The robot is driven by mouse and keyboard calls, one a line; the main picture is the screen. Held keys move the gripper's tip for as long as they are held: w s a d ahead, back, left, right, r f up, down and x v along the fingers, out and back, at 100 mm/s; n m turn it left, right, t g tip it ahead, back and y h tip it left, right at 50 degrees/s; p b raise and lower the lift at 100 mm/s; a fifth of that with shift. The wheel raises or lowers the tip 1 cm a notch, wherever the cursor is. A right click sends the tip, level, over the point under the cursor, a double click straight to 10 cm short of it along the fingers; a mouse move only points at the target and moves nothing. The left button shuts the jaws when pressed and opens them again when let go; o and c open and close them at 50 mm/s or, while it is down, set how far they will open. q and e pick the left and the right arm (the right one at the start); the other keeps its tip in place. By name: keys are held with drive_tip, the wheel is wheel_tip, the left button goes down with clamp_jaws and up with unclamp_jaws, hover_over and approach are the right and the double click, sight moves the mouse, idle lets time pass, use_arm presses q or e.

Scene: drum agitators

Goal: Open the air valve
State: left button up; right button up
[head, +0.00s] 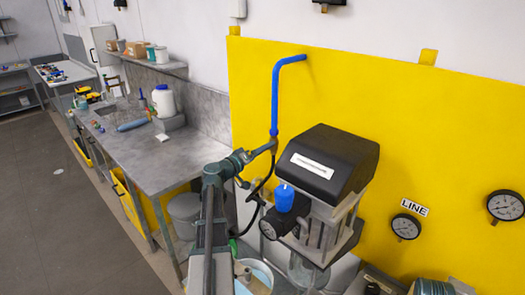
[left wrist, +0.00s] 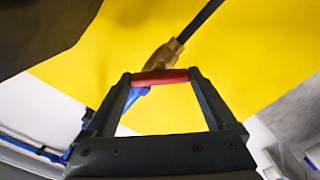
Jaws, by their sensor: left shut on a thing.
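The air valve shows in the left wrist view as a brass body (left wrist: 163,57) with a red handle (left wrist: 168,77) across it. A blue pipe (head: 275,97) comes out of the yellow wall panel and bends down to the valve's place. My left gripper (head: 269,147) is at the pipe's lower end. In the left wrist view my left gripper (left wrist: 160,78) has its two fingers at the ends of the red handle and is shut on it. In the head view the valve is too small and covered to make out. My right gripper is not in view.
A black-topped machine (head: 324,162) with a blue knob (head: 285,197) stands just right of my left gripper. A black hose (head: 260,183) hangs below the valve. A grey workbench (head: 150,160) with a white jar (head: 163,101) is at left. Gauges (head: 405,227) hang on the yellow panel (head: 440,130).

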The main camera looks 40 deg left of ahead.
use_arm(q)
drive_tip(key=shift+f+n, duration=0.1)
drive_tip(key=shift+n, duration=4.5)
drive_tip(key=o, duration=1.1)
drive_tip(key=shift+c, duration=0.2)
drive_tip(key=shift+s, duration=0.15)
drive_tip(key=s, duration=1.3)
drive_tip(key=shift+s+a, duration=0.3)
drive_tip(key=shift+a, duration=0.15)
